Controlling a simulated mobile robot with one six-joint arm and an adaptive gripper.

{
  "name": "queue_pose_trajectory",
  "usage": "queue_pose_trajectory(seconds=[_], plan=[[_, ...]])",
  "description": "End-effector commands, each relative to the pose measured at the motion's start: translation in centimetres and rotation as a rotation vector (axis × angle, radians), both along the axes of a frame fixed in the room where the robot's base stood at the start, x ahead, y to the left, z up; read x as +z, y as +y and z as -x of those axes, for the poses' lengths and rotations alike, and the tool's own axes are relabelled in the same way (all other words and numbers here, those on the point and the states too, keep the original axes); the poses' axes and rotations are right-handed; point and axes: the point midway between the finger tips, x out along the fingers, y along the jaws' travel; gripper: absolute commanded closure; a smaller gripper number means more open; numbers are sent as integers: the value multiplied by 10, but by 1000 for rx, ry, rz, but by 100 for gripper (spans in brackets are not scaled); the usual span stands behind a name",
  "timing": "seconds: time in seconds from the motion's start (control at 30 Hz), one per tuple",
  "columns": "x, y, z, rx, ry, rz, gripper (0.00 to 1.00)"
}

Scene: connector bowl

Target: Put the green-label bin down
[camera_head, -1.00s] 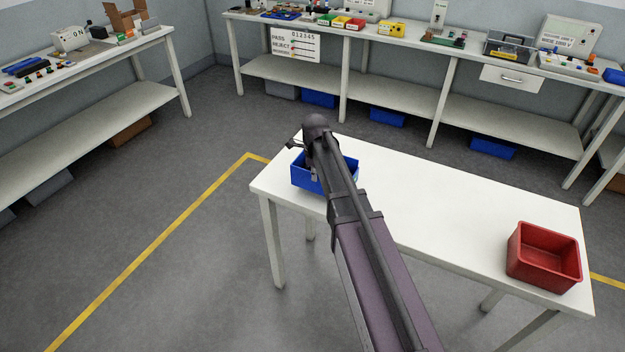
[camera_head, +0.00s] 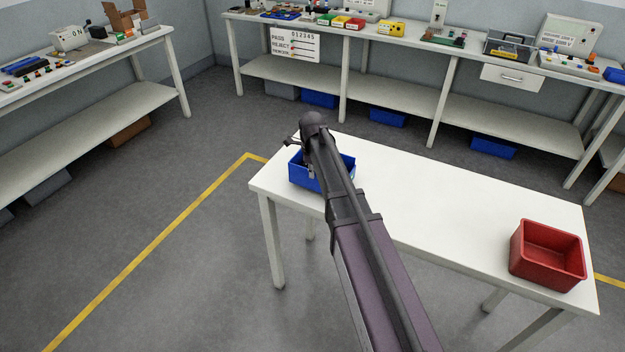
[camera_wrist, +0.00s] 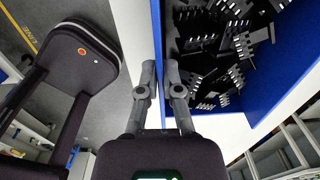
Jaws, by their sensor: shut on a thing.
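A blue bin (camera_head: 304,181) is at the left end of the white table (camera_head: 430,200), upright. It is on or just above the top; I cannot tell which. In the wrist view the blue bin (camera_wrist: 285,100) holds many black comb-like connectors (camera_wrist: 215,50). My gripper (camera_wrist: 160,68) is shut on the bin's near wall, one finger on each side. In the head view my arm hides part of the bin and most of the gripper. I cannot make out a green label on the bin.
An empty red bin (camera_head: 547,256) stands at the table's right end. The table's middle is clear. A long bench (camera_head: 400,38) with small bins and devices runs along the back wall. Another bench (camera_head: 90,110) is at the left. A yellow line (camera_head: 150,250) crosses the floor.

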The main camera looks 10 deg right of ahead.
Motion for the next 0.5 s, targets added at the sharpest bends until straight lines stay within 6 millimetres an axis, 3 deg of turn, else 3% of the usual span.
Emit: queue_pose_trajectory(seconds=[0.2,0.5], plan=[[-17,0,0,0,-1,1,100],[-18,0,0,0,-1,1,100]])
